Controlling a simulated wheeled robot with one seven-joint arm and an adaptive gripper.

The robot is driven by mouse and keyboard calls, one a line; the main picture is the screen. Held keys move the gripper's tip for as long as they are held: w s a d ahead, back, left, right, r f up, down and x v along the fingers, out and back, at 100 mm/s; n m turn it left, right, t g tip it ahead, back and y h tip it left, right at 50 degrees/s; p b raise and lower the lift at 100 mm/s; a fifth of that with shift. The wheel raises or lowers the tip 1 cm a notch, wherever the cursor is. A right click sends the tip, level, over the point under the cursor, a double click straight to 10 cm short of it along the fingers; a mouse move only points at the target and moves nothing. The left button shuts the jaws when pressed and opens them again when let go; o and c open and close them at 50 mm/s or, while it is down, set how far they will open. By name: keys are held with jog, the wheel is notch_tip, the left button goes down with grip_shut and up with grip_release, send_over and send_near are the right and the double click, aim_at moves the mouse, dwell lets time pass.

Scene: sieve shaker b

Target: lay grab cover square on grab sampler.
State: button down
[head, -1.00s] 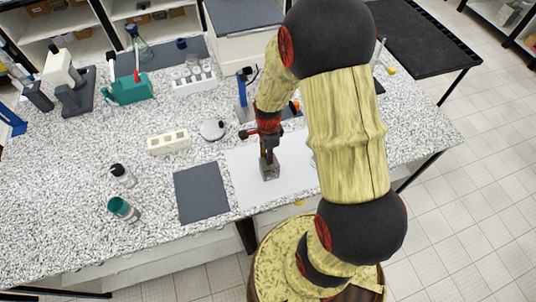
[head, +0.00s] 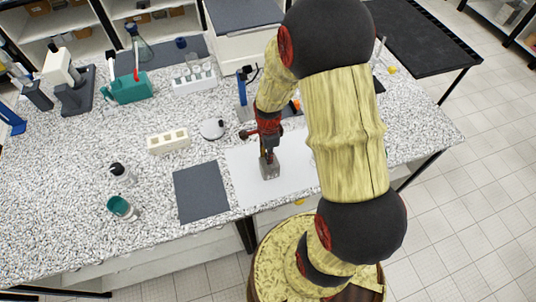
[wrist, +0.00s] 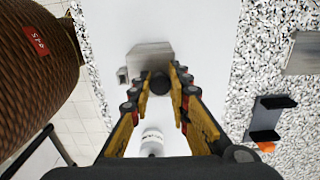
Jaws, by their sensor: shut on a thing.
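My gripper (wrist: 160,82) is shut on a dark round knob (wrist: 159,84), which appears to be the handle of the grab cover. Grey metal (wrist: 150,57) shows just beyond the knob in the wrist view, with a small grey tab at its left. In the head view my gripper (head: 268,155) points down at the grey, box-like grab sampler (head: 270,170) on a white sheet (head: 240,165). The fingers and the small scale hide the join, so I cannot tell whether the cover touches the sampler or sits square.
A dark mat (head: 201,192) lies left of the sheet. A blue stand (head: 242,92) is behind. The sheet around the sampler is mostly clear.

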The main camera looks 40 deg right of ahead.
jog(key=c, duration=1.7)
grip_release()
jog(key=shift+o, duration=0.6)
jog(key=shift+r, duration=0.15)
jog(key=shift+r+p, duration=2.5)
jog(key=shift+r, duration=0.9)
